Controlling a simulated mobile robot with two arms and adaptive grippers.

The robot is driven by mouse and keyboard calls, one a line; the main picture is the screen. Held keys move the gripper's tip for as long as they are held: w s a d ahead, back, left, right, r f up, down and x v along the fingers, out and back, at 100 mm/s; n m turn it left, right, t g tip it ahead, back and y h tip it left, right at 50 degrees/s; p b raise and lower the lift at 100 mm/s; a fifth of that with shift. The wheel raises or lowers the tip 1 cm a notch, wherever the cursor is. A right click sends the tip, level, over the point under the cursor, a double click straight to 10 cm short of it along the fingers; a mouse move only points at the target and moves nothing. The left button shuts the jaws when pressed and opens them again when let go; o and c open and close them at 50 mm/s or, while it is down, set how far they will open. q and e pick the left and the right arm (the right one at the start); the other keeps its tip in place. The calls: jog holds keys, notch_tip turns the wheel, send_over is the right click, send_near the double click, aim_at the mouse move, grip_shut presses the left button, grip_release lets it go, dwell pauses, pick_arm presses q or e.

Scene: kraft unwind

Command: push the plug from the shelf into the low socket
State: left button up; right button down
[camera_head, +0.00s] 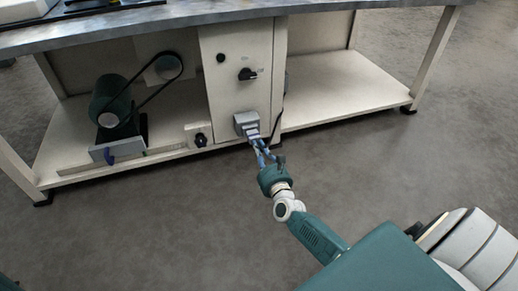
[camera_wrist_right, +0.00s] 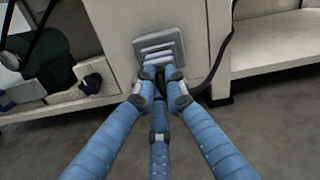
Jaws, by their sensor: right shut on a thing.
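The low socket (camera_head: 243,119) is a grey box on the lower front of the cream cabinet, and its ridged grey face (camera_wrist_right: 158,42) fills the top middle of the right wrist view. My right gripper (camera_head: 258,146) is at the socket, its blue fingers (camera_wrist_right: 163,82) shut on the plug. The plug (camera_head: 252,131) shows as a small pale piece between the fingertips and the socket face. It seems to meet the socket, but the fingers hide much of it and I cannot tell how deep it sits. My left gripper is not in view.
The cream cabinet (camera_head: 226,75) with a black rotary switch (camera_head: 247,74) stands under the bench top (camera_head: 150,25). A green motor (camera_head: 109,100) with a belt sits left on the low shelf (camera_head: 345,92). A black cable (camera_wrist_right: 226,62) hangs right of the socket. The right shelf is clear.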

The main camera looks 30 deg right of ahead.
jog(key=c, duration=1.7)
grip_release()
